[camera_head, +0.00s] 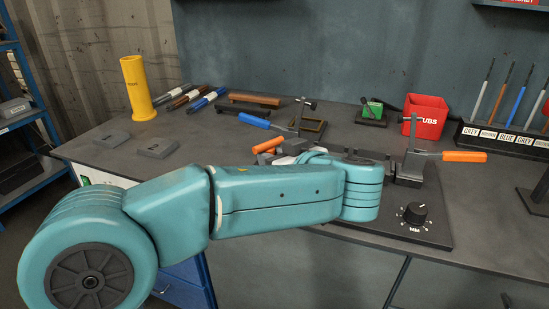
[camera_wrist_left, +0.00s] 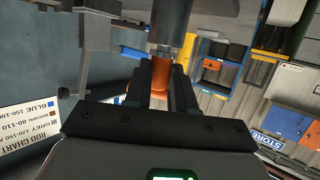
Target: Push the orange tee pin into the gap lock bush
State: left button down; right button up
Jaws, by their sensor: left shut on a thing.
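My left gripper (camera_wrist_left: 163,84) is shut on the orange tee pin (camera_wrist_left: 160,73), which shows between its two dark fingers in the left wrist view. A grey metal cylinder (camera_wrist_left: 168,25) lies straight beyond the pin; I cannot tell whether it is the gap lock bush or how far the pin is in it. In the head view my left arm reaches in from the left over the bench. An orange piece (camera_head: 268,145) shows beside the far end of my arm, probably the pin. The arm hides much of the fixture there. My right gripper is not in view.
A dark fixture plate with a black knob (camera_head: 414,213) and an orange-handled clamp (camera_head: 464,156) lies right of my arm. A blue-handled clamp (camera_head: 254,121) stands behind. A yellow tube (camera_head: 138,88), a red tubs box (camera_head: 425,114) and a rod rack (camera_head: 505,138) stand on the bench.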

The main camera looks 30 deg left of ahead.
pick_arm(q)
jog(key=shift+f+b, duration=0.3)
jog(key=shift+f, duration=0.05)
jog(key=c, duration=0.9)
grip_release()
jog(key=shift+o, duration=0.2)
jog(key=p+v, duration=0.2)
jog(key=v, duration=1.4)
jog(key=shift+d, duration=0.15)
jog(key=shift+s+d, duration=0.1)
